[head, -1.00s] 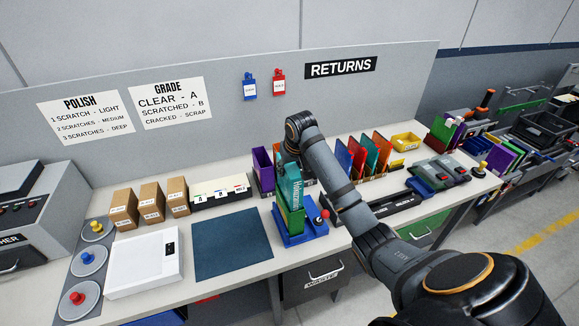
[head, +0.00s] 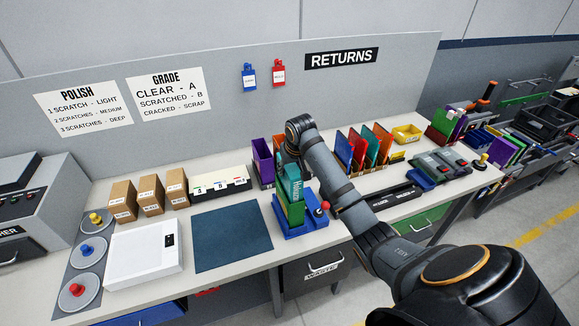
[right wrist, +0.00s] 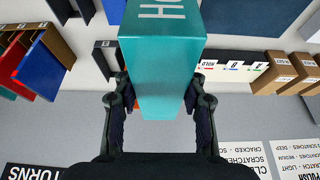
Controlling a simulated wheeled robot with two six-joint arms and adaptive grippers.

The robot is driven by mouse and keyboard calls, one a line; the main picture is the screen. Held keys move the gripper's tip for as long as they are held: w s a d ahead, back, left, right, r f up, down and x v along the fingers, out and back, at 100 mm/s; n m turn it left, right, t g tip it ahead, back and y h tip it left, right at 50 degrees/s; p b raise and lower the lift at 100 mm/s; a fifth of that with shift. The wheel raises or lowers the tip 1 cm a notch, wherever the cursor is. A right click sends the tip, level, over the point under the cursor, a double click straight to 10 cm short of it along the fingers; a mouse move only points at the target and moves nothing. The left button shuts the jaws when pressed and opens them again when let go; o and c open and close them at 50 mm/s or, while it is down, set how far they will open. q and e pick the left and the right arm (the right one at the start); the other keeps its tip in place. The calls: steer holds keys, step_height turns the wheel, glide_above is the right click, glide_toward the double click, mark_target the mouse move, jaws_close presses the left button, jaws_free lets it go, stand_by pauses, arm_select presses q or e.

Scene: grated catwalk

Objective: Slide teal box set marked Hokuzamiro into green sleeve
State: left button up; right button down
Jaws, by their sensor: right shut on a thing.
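The teal box set (head: 293,183), with white lettering running along its side, stands upright with its lower part inside the green sleeve (head: 289,210). The sleeve stands in a blue holder (head: 293,229) that has a red ball knob (head: 325,206). My right gripper (head: 289,164) is at the top of the box, partly hidden behind it. In the right wrist view, the teal box (right wrist: 160,70) sits between the two fingers of my right gripper (right wrist: 160,100), which are shut on it. The sleeve cannot be made out there. My left gripper is not in view.
A purple sleeve (head: 262,160) stands close behind the blue holder. Several coloured cases (head: 362,150) stand to the right, near a black tray (head: 383,200). A dark blue mat (head: 232,236) lies clear on the left, beside a white device (head: 143,252).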

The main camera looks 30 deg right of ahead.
step_height(320, 180, down, 6)
steer(key=b, duration=0.2)
steer(key=c, duration=0.7)
jaws_free()
stand_by(0.5)
steer(key=shift+o, duration=0.5)
steer(key=o, duration=0.3)
steer(key=shift+r, duration=0.1)
